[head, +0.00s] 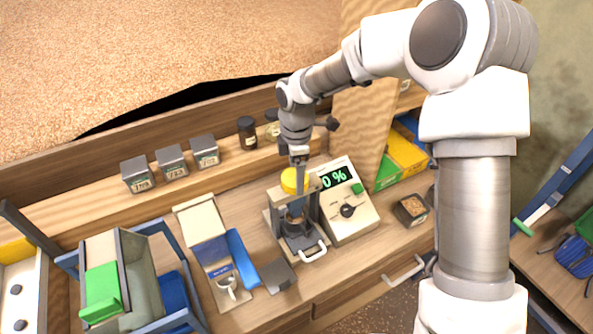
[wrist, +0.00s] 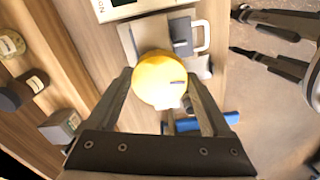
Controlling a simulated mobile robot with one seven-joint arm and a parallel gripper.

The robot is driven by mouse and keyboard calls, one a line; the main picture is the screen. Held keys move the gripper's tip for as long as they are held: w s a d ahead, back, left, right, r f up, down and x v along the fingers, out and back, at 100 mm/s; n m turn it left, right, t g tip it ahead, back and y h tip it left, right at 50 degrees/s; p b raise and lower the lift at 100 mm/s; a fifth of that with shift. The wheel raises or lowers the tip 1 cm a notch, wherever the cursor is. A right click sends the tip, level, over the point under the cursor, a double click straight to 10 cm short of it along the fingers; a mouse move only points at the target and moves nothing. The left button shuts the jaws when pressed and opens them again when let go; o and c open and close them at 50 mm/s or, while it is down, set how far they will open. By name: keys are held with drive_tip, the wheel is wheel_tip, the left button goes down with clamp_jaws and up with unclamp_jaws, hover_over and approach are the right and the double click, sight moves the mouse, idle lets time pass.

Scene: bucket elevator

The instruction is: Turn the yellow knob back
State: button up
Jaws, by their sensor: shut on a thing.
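The yellow knob (head: 294,181) sits on top of a grey press-like device (head: 299,238) on the bench. In the wrist view the round yellow knob (wrist: 160,80) lies between my two fingers, with a short dark slot mark near its right side. My gripper (head: 298,168) comes down on it from above and is shut on it. In the wrist view the fingers of my gripper (wrist: 166,98) flank the knob on both sides. The knob's underside is hidden.
A meter (head: 346,207) showing "0 %" with a black dial stands right beside the device. A tray of grain (head: 411,209) is farther right. Several labelled metal boxes (head: 172,162) stand on the back ledge.

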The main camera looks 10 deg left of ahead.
drive_tip(key=shift+w+r+n, duration=0.1)
drive_tip(key=shift+n, duration=0.6)
drive_tip(key=o, duration=1.2)
drive_tip(key=shift+c, duration=0.2)
wheel_tip(320, 180, up, 17)
drive_tip(key=shift+r, duration=0.2)
drive_tip(key=s+d+r+m+t, duration=0.2)
drive_tip(key=s+d+m, duration=0.9)
drive_tip(key=s+d+r+m+t, duration=0.2)
drive_tip(key=s+d+m+t, duration=0.1)
drive_tip(key=s+d+m, duration=0.8)
drive_tip(key=shift+s+d+r+m+t, duration=0.2)
drive_tip(key=shift+s+m+t, duration=0.1)
drive_tip(key=shift+s+m, duration=0.3)
